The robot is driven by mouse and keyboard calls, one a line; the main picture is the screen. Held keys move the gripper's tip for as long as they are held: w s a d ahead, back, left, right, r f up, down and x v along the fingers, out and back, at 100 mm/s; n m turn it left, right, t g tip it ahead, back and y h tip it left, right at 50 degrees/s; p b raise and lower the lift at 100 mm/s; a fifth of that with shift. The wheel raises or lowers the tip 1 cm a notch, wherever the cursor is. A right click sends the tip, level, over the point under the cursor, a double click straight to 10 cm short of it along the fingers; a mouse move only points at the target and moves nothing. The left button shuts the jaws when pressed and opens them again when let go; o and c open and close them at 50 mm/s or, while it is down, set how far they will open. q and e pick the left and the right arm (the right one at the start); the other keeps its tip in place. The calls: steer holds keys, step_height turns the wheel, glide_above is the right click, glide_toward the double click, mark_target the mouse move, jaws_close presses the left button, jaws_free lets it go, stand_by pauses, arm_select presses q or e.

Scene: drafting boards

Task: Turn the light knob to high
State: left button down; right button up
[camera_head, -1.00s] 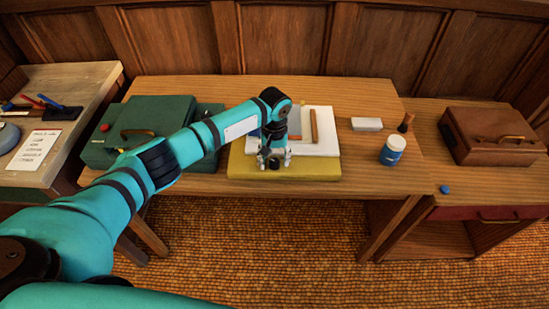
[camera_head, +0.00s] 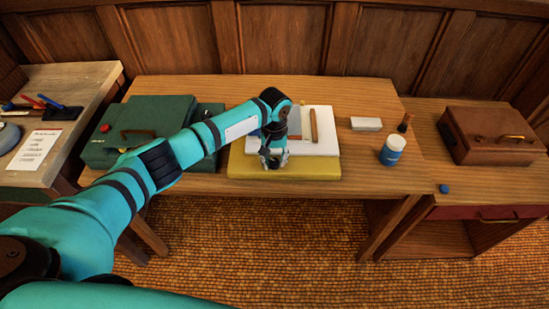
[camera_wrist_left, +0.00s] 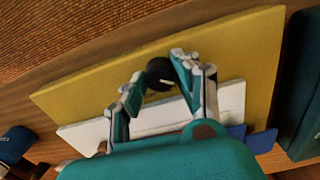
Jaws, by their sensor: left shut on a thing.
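The light knob (camera_wrist_left: 160,72) is a small black round knob with a pale mark, set on the yellow board (camera_wrist_left: 80,92) near its front edge. In the head view, the yellow board (camera_head: 310,172) lies on the middle table. My left gripper (camera_head: 272,163) is over the board's front left part and hides most of the knob there. In the left wrist view, the fingers of my left gripper (camera_wrist_left: 158,76) are on either side of the knob, shut on it. My right gripper does not show.
A white board (camera_head: 322,147) with a brown stick (camera_head: 314,126) lies behind the knob. A green case (camera_head: 105,152) is to the left. A white-and-blue jar (camera_head: 392,150) and a pale block (camera_head: 366,124) are to the right.

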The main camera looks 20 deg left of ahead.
arm_select(q)
steer(key=m+p, duration=0.1)
steer(key=m, duration=0.1)
steer(key=shift+r+m, duration=0.1)
steer(key=shift+m, duration=0.2)
steer(key=m+p, duration=0.1)
steer(key=m, duration=0.1)
steer(key=shift+m, duration=0.3)
steer(key=m+p, duration=0.1)
steer(key=m, duration=0.2)
steer(key=shift+m, duration=0.3)
steer(key=m, duration=0.3)
steer(key=shift+m, duration=0.4)
steer(key=m, duration=1)
steer(key=shift+m, duration=0.5)
